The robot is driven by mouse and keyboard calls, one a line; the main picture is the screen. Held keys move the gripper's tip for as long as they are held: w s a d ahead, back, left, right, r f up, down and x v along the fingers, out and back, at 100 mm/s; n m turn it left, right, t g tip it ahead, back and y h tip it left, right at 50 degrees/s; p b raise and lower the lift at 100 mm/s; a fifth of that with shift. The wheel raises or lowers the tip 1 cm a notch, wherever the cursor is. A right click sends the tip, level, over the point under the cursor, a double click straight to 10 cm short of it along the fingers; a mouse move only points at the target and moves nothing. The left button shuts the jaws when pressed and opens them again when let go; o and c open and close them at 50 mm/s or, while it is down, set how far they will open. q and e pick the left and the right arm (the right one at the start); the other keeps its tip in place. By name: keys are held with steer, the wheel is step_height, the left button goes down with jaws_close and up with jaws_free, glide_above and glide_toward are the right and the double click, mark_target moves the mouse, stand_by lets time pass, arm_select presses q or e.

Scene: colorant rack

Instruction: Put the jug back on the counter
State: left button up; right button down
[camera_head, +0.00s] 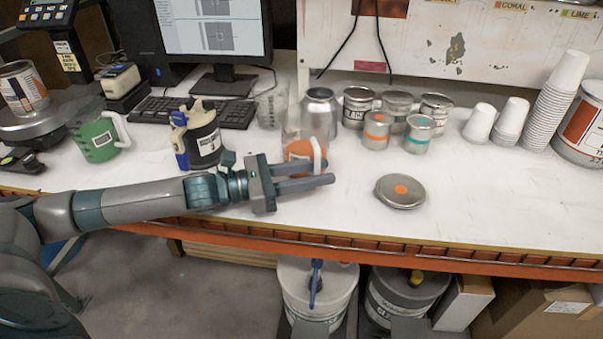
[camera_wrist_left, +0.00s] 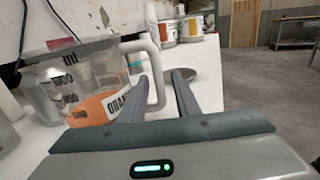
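A clear jug with orange contents and a white handle (camera_head: 298,150) is upright at the middle of the white counter (camera_head: 480,195), just behind my left gripper (camera_head: 328,172). In the left wrist view the jug (camera_wrist_left: 85,95) fills the left side, with part of its label hidden. Its white handle reaches towards the gap between my left fingers. My left fingers are apart, and I see no grip on the handle. The jug's base is hidden in the wrist view, but it seems to stand on the counter.
A round metal lid with an orange dot (camera_head: 401,191) lies right of the gripper. A green jug (camera_head: 97,139) and a blue-and-black container (camera_head: 200,137) stand left. Metal cans (camera_head: 377,130) and white cups (camera_head: 481,121) stand behind. The front right counter is clear.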

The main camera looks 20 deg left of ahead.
arm_select(q)
steer(key=shift+r, duration=0.15)
arm_select(e)
steer(key=shift+r, duration=0.1)
